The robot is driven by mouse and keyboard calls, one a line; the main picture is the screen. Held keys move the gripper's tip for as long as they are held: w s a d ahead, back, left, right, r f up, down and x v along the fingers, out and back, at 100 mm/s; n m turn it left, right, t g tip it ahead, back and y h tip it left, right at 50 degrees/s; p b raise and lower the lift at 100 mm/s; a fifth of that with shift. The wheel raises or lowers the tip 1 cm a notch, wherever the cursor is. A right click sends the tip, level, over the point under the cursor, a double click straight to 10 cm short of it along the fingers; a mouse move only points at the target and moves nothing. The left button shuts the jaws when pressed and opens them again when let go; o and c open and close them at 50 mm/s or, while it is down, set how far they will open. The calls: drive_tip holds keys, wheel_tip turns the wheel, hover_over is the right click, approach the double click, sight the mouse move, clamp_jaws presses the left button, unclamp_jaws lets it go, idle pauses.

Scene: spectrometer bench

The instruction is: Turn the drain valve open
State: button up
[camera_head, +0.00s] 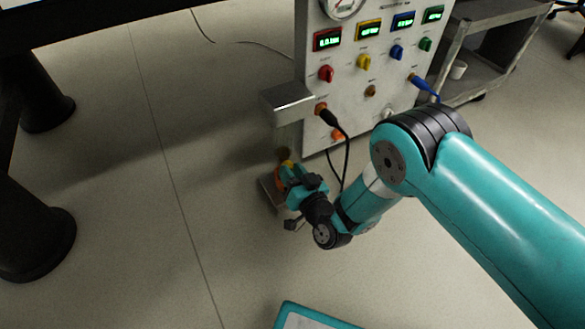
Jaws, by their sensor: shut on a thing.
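The drain valve (285,155) is low at the left edge of the grey panel, below a metal box. Only a small brassy and yellow part of it shows, and its handle is mostly hidden behind my gripper. My gripper (286,175) is at the valve, with teal and orange parts around its jaws. It is shut on the valve's handle. The handle's exact angle cannot be told from this view.
The grey panel (350,103) carries displays, coloured knobs and a gauge. A metal box (288,98) juts out above the valve. A black cable (347,155) hangs close beside my gripper. A grey cart (490,50) stands behind right.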

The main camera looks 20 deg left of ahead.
drive_tip(key=o, duration=0.9)
drive_tip(key=shift+o, duration=0.2)
drive_tip(key=p+v, duration=1.1)
drive_tip(key=v, duration=0.6)
drive_tip(key=shift+s+d, duration=0.2)
drive_tip(key=shift+d, duration=0.05)
